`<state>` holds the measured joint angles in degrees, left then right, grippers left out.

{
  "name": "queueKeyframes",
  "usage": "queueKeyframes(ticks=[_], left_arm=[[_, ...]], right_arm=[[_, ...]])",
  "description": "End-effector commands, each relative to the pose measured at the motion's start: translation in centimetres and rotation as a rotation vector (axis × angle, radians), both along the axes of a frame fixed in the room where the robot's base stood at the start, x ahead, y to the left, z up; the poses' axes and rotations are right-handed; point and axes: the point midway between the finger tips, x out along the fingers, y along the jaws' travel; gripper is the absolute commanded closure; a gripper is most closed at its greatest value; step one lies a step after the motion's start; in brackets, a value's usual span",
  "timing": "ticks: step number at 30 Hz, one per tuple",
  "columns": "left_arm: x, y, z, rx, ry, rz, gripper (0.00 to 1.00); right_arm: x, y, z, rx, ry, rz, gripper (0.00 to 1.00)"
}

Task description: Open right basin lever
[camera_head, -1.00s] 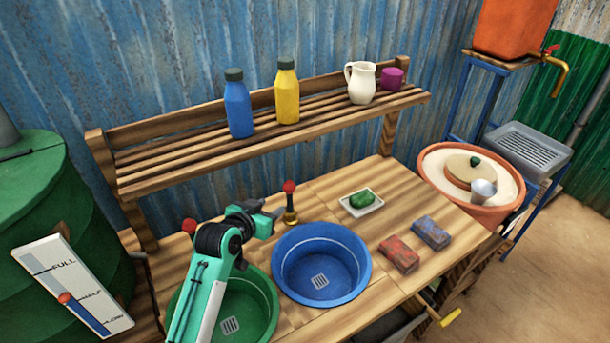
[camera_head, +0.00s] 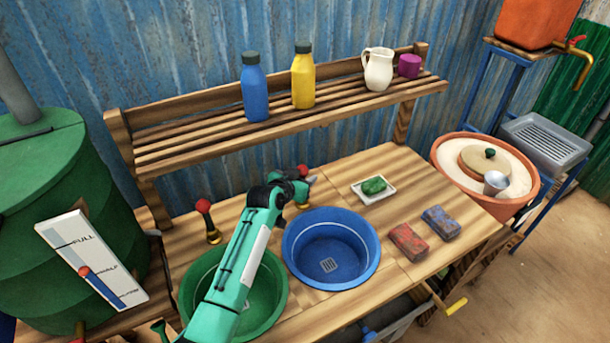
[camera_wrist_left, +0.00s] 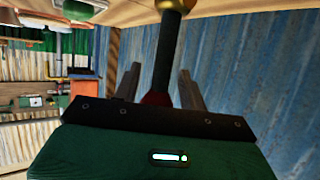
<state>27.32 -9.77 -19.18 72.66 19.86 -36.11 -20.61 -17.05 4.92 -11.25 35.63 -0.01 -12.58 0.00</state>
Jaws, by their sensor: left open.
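The right basin lever has a red knob (camera_head: 303,170) and stands behind the blue basin (camera_head: 367,281). My left gripper (camera_head: 308,184) is at this lever, open, and covers part of its stem in the head view. In the left wrist view the dark stem (camera_wrist_left: 168,50) runs between the two spread fingers (camera_wrist_left: 160,85), with the brass base at the top edge. The red knob (camera_wrist_left: 155,98) is mostly hidden by the gripper body. The left lever (camera_head: 207,215) stands upright behind the green basin (camera_head: 190,290). My right gripper is not in view.
A slatted shelf (camera_head: 230,137) above the back holds a blue bottle (camera_head: 256,90), a yellow bottle (camera_head: 303,80), a white jug (camera_head: 378,70) and a purple cup (camera_head: 409,66). A soap dish (camera_head: 361,195) and two sponges lie right of the blue basin. My left arm crosses the green basin.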

Motion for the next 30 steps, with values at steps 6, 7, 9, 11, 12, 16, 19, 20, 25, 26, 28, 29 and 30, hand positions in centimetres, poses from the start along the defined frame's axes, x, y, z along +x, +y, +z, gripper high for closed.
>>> queueKeyframes(ticks=[6,7,9,11,12,16,19,20,25,26,28,29,30], left_arm=[[1.1,-0.7,-0.5,0.001,0.001,0.000,0.58],[1.2,-0.7,-0.6,0.000,0.000,0.000,0.58],[1.3,-0.8,-0.6,0.000,-0.001,0.001,0.58],[1.3,-0.8,-0.6,0.000,-0.001,0.001,0.58],[1.3,-0.8,-0.6,0.000,-0.001,0.001,0.58],[1.3,-0.8,-0.6,0.000,-0.001,0.001,0.58],[1.3,-0.8,-0.6,0.000,-0.001,0.001,0.70],[1.3,-0.8,-0.6,0.000,-0.001,0.001,0.75],[1.3,-0.8,-0.6,0.000,-0.001,0.001,1.00],[1.3,-0.8,-0.6,0.000,-0.001,0.001,1.00],[1.3,-0.8,-0.6,0.000,-0.001,0.001,1.00],[1.3,-0.8,-0.6,-0.001,-0.002,0.001,1.00],[1.3,-0.8,-0.5,-0.001,-0.002,0.001,1.00]], right_arm=[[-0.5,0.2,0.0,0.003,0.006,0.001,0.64],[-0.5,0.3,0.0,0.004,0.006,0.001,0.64],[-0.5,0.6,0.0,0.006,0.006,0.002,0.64],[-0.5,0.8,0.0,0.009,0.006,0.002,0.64],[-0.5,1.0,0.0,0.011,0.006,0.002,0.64],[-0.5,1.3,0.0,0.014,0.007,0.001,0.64],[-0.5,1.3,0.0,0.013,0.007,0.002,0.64],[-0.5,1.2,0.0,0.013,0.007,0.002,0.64],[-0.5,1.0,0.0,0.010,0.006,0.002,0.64],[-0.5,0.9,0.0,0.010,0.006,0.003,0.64],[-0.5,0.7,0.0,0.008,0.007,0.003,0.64],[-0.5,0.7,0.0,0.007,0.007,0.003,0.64],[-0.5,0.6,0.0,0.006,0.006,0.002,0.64]])
